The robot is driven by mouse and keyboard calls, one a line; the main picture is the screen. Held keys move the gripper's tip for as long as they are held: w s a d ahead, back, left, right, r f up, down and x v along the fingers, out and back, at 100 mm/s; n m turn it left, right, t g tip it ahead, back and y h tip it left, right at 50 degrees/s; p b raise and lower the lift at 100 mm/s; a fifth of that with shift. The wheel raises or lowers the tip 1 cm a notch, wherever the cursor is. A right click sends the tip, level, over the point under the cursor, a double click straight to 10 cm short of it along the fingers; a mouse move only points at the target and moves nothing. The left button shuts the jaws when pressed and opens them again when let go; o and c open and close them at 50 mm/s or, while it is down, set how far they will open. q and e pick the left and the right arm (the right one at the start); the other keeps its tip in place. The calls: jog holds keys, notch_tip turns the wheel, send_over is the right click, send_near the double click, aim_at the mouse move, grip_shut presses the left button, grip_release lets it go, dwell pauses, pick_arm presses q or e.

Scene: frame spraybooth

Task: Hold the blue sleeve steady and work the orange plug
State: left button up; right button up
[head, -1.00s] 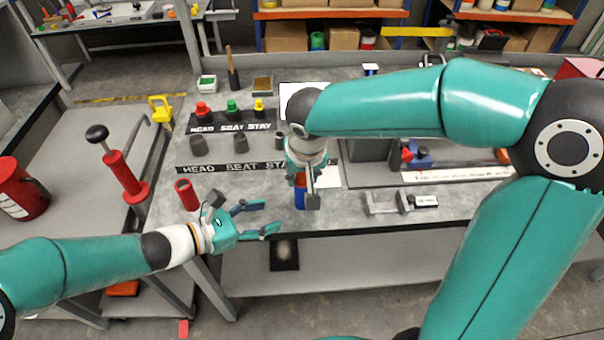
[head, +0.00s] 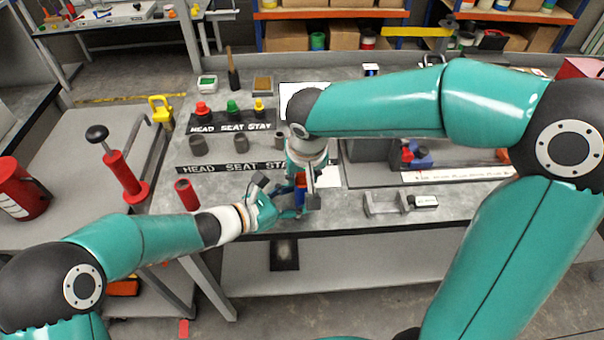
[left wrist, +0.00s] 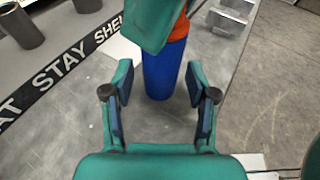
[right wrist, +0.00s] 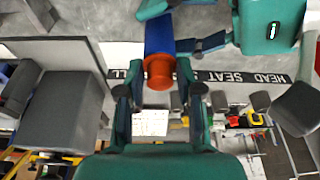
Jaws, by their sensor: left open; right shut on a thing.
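The blue sleeve (left wrist: 160,72) stands upright on the bench in the left wrist view, with the orange plug (right wrist: 158,70) at its top end. My right gripper (right wrist: 158,92) is shut on the orange plug from above. My left gripper (left wrist: 158,95) is open, with its fingers on either side of the blue sleeve and gaps showing between pads and sleeve. In the head view the sleeve is mostly hidden behind the grippers, and a little orange (head: 300,180) shows. Part of my right gripper covers the plug in the left wrist view.
A red cylinder (head: 187,195) stands left of my left gripper. Grey cups (head: 241,144) and red, green and yellow plugs (head: 232,107) stand behind by label strips. A grey bracket (head: 385,203) lies to the right. The bench's front edge is close to the sleeve.

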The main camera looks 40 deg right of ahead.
aim_at(302, 175)
pick_arm(q)
jog(key=shift+d+f, duration=0.1)
jog(key=shift+d, duration=0.15)
jog(key=shift+c, duration=0.4)
jog(key=c, duration=0.7)
jog(key=shift+c, duration=0.2)
pick_arm(e)
jog(key=o, duration=0.4)
grip_shut()
jog(key=shift+r, duration=0.65)
jog(key=shift+r, duration=2.15)
